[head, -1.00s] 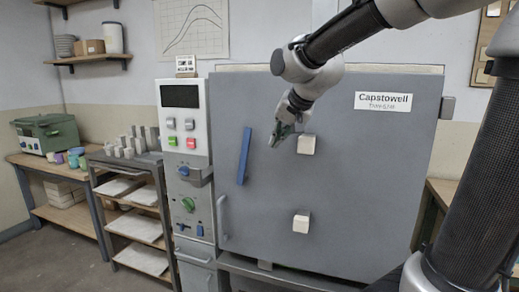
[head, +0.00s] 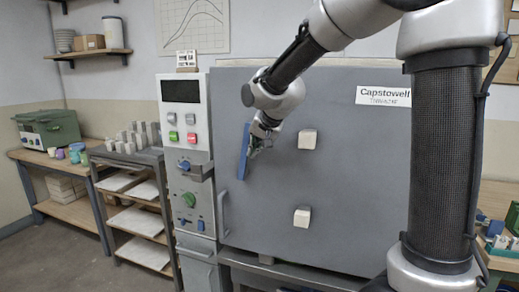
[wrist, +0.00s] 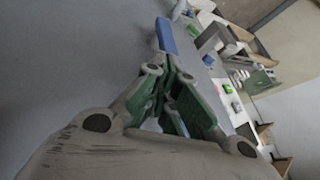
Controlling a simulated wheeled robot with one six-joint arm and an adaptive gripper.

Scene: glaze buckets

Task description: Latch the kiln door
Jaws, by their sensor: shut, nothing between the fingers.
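The kiln door (head: 340,225) is a large grey panel that stands across the kiln front; I cannot tell whether it is fully closed. A long blue bar (head: 243,160) stands nearly upright near the door's left edge, leaning slightly. In the wrist view the blue bar (wrist: 166,36) lies just beyond my fingertips. My gripper (head: 251,151) is beside the bar on its right, shut and empty, and partly overlaps it in the head view. In the wrist view my gripper (wrist: 172,78) shows green-padded fingers. I cannot tell whether they touch the bar.
Two cream blocks (head: 307,139) (head: 302,217) stick out from the door. A control panel (head: 186,130) with buttons and knobs stands left of the door. A grey handle (head: 223,213) is low beside it. A rack (head: 136,220) with white shelves stands further left.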

